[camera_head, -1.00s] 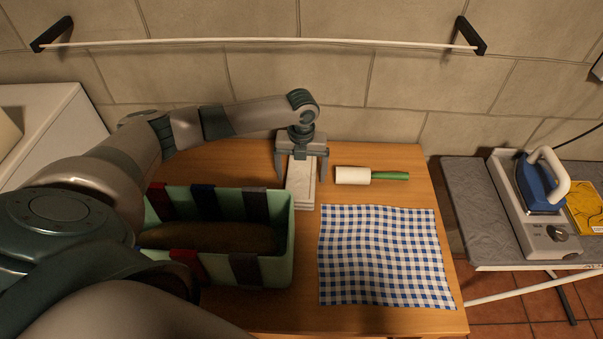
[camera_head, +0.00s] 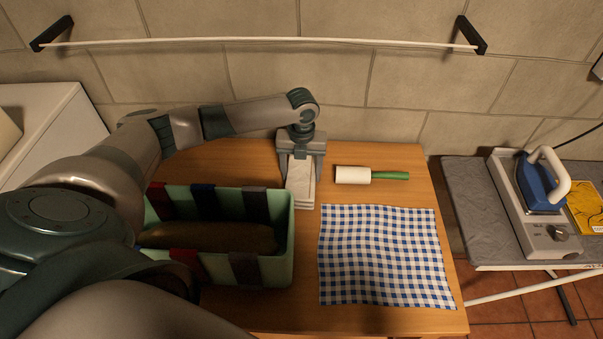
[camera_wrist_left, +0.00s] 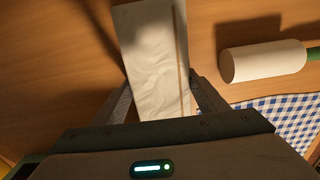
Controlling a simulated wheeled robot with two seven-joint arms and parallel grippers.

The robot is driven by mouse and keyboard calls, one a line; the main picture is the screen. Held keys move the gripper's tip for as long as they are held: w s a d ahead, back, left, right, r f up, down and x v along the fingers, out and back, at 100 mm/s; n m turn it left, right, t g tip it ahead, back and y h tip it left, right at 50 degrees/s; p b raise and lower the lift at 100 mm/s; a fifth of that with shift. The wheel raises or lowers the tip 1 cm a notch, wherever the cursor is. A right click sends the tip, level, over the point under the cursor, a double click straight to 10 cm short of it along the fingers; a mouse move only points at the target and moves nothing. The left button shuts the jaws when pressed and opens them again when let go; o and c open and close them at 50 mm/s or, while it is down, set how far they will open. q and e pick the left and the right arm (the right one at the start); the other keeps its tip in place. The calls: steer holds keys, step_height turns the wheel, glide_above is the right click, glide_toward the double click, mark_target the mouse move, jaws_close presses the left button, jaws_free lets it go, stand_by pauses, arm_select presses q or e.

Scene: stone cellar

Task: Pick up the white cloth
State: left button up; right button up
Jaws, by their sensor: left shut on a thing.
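The white cloth (camera_head: 303,190) lies folded in a narrow stack on the wooden table, right of the green bin. It also shows in the left wrist view (camera_wrist_left: 156,60), running up between the fingers. My left gripper (camera_head: 301,178) is over its far part, pointing down, with one finger on each long side. In the left wrist view the left gripper (camera_wrist_left: 165,100) is shut on the cloth, which still looks flat at table level. The lower fingertips are partly hidden. My right gripper is not in view.
A green bin (camera_head: 286,262) with coloured clips stands left of the cloth. A lint roller (camera_head: 352,175) with a green handle and a blue-checked cloth (camera_head: 384,256) lie to the right. A blue iron (camera_head: 541,184) stands on an ironing board (camera_head: 466,195). A rail (camera_head: 260,41) crosses the wall.

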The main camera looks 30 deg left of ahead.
mark_target(302, 170)
arm_select(q)
step_height(302, 170, up, 9)
steer(key=b, duration=0.3)
steer(key=shift+f, duration=0.1)
steer(key=shift+r, duration=0.55)
